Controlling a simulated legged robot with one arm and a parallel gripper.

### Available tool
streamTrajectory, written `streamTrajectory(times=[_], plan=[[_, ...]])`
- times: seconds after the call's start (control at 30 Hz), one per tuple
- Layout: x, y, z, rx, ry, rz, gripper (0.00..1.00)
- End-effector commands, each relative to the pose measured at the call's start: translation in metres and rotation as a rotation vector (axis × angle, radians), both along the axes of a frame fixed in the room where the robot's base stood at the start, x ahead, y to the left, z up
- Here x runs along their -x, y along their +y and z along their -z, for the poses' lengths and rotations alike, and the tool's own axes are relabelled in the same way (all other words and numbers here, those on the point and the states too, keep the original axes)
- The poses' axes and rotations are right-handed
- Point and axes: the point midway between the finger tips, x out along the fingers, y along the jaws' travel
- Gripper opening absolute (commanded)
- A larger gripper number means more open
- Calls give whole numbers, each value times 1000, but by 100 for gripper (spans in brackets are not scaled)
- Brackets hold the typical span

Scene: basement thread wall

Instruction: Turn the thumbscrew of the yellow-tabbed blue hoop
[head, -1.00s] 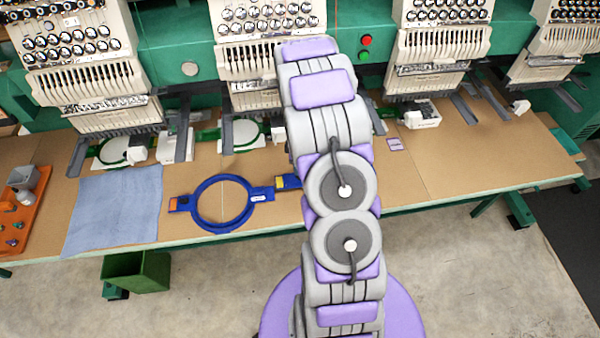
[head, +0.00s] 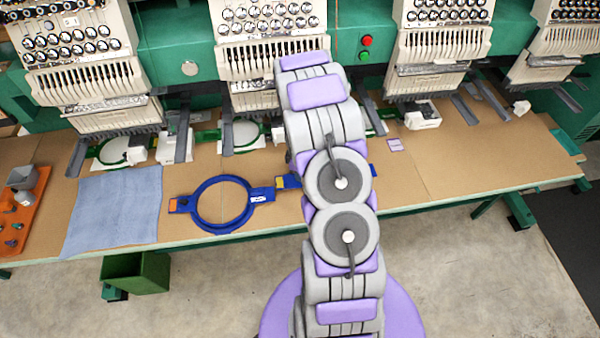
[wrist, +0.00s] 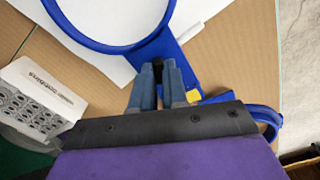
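The yellow-tabbed blue hoop (wrist: 100,48) fills the top of the wrist view as a ring over white material, with a blue bracket running down to its yellow tab (wrist: 193,96). In the head view my arm hides most of it; its yellow tab (head: 281,182) shows left of the arm. A small black thumbscrew (wrist: 157,62) sits where ring and bracket meet. My gripper (wrist: 158,70) is there, its two blue-grey fingertips on either side of the thumbscrew. I cannot tell whether they touch it.
Another blue hoop (head: 198,189) with an orange tab lies left of my arm, beside a blue cloth (head: 115,208). An orange tray (head: 32,212) is at far left. Embroidery machine heads (head: 430,60) line the back. The table's right part (head: 470,165) is mostly clear.

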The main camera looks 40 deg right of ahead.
Motion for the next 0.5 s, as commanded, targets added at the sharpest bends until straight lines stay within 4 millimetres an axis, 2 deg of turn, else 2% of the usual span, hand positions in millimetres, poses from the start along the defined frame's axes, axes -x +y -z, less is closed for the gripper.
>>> streamTrajectory(times=[0.13,0.5], plan=[[0,0,0,0,0,0,0],[0,0,0,0,0,12,0]])
